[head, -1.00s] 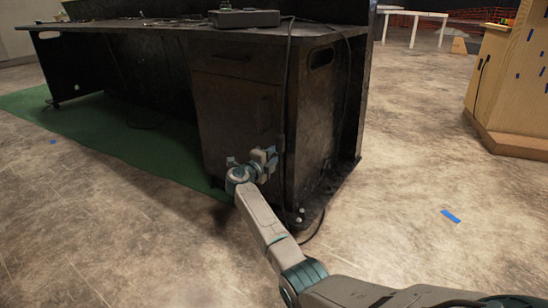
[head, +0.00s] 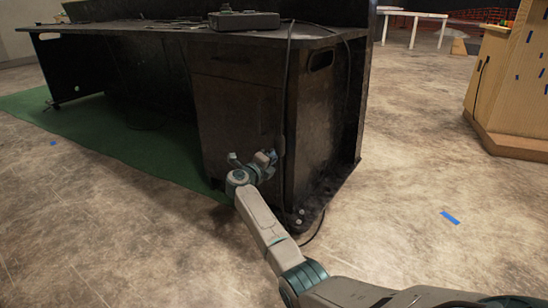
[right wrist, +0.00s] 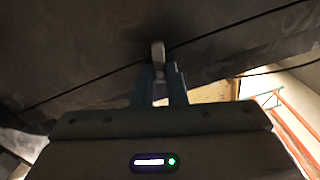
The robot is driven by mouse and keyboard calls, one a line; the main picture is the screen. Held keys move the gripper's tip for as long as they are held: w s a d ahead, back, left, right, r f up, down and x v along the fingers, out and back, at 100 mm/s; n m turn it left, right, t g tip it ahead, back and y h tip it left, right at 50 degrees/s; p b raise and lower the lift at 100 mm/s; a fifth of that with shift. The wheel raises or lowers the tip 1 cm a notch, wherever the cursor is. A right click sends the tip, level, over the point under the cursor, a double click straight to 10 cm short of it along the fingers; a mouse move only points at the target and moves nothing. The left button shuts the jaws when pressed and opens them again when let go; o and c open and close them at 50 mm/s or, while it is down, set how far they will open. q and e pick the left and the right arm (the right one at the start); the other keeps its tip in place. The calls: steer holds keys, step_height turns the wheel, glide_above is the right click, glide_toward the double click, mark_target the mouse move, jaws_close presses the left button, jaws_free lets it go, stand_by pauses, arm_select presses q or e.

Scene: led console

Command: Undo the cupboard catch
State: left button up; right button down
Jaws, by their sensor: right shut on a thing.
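The cupboard (head: 238,90) is a dark unit under the right end of the long desk. Its front has a drawer above and a door below, and the door looks closed. My right gripper (head: 262,158) is at the lower right part of the door front. In the right wrist view, my right gripper's fingers (right wrist: 166,84) are shut on a small pale catch (right wrist: 158,56) that stands out from the dark panel. The catch is too small and hidden to make out in the head view. My left gripper is not in view.
The desk top (head: 160,30) overhangs the cupboard and carries a dark box (head: 244,20). A cable hangs down the cupboard's front corner. A green mat (head: 110,140) lies left of it. A wooden cabinet (head: 512,90) stands at the right.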

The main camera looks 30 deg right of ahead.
steer(key=shift+f+m+b, duration=0.15)
steer(key=shift+m+b, duration=2.45)
steer(key=shift+m, duration=4.5)
steer(key=c, duration=1.5)
jaws_free()
steer(key=shift+o, duration=0.2)
